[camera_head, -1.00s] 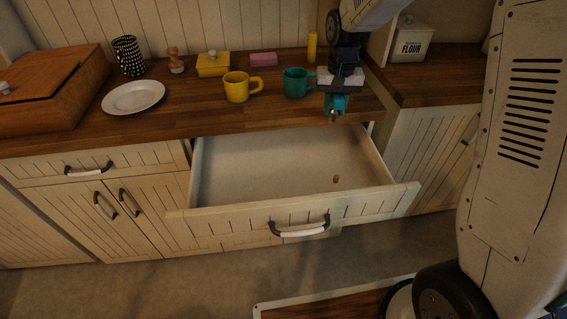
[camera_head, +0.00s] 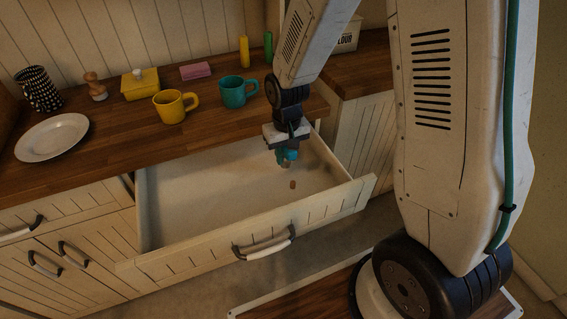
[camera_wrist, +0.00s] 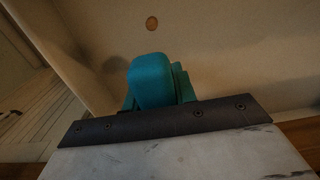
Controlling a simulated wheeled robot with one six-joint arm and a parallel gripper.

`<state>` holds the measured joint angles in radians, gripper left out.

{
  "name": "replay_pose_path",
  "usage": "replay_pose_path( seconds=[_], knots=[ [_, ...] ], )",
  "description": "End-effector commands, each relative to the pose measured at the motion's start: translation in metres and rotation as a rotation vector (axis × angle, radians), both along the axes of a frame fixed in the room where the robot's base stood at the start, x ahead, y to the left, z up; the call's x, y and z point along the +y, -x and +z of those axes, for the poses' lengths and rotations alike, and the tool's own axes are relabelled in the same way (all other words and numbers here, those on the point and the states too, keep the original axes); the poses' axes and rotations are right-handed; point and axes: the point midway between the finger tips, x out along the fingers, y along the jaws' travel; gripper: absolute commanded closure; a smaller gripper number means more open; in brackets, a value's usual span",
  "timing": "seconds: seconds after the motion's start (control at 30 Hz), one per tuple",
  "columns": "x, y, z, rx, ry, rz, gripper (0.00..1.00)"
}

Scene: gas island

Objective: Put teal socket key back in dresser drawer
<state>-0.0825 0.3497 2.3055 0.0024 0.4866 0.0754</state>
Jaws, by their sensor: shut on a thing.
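My gripper (camera_head: 286,152) points down over the right part of the open drawer (camera_head: 185,195) and is shut on a teal thing. This is the teal socket key (camera_wrist: 152,82), seen in the wrist view between the fingers; most of its shape is hidden. It hangs inside the drawer's outline, and I cannot tell its exact height above the drawer floor. The drawer is pulled well out. A small brown round thing (camera_head: 292,184) lies on its floor, close by the gripper; it also shows in the wrist view (camera_wrist: 152,23).
On the wooden counter (camera_head: 120,140) above the drawer stand a teal mug (camera_head: 235,93), a yellow mug (camera_head: 172,108), a white plate (camera_head: 52,137), a yellow butter dish (camera_head: 140,86) and a pink block (camera_head: 195,71). The drawer's front (camera_head: 210,245) and side walls surround my gripper. The drawer floor is mostly bare.

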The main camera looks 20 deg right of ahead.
Motion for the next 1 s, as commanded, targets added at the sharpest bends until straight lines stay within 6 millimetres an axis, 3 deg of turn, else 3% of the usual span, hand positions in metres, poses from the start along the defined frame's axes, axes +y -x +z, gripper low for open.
replay_pose_path(
  seconds=[0.3,0.63,0.67,0.73,1.0],
  knots=[
    [-0.001,0.001,-0.04,0.002,0.0,-0.003,1.0],
    [-0.002,0.0,-0.042,0.001,0.0,-0.004,1.0],
    [-0.002,0.0,-0.043,0.0,0.0,-0.005,0.7],
    [-0.003,0.0,-0.042,0.0,0.0,-0.005,0.51],
    [-0.003,0.0,-0.042,0.0,0.0,-0.005,0.51]
  ],
)
